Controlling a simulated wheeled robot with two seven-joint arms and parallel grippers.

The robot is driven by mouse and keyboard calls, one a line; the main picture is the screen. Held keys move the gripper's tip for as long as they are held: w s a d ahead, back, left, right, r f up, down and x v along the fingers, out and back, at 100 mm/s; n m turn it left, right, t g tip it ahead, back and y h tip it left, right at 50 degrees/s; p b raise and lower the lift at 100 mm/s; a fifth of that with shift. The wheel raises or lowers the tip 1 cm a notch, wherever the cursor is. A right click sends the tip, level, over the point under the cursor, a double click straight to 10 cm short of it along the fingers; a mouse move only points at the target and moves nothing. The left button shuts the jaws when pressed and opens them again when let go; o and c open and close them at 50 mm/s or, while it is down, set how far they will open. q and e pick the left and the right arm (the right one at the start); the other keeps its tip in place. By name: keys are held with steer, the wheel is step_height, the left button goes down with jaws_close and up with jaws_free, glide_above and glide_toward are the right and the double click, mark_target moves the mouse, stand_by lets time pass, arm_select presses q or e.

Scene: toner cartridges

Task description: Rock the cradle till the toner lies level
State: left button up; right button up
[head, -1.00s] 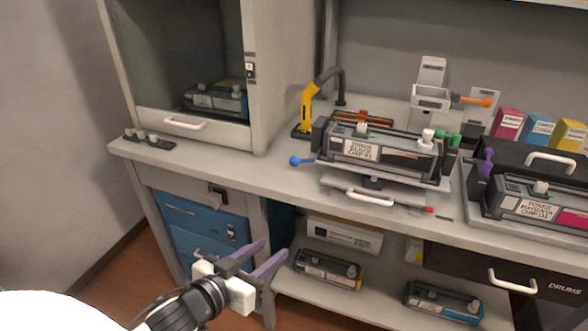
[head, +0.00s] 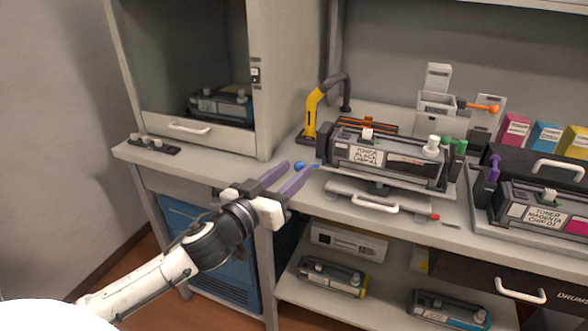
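The black toner cartridge (head: 385,160), with a white label, lies in the cradle (head: 392,184) on the workbench. The cartridge and cradle slope slightly down to the right. My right gripper is not in view.
A yellow-and-black curved arm (head: 318,110) stands behind the handle. A magenta cartridge (head: 540,208) sits at the right. A cabinet (head: 205,136) with another cartridge stands at the left. A white drawer handle (head: 375,203) juts out below the cradle.

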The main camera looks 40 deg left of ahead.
arm_select(q)
steer(key=shift+w, duration=0.6)
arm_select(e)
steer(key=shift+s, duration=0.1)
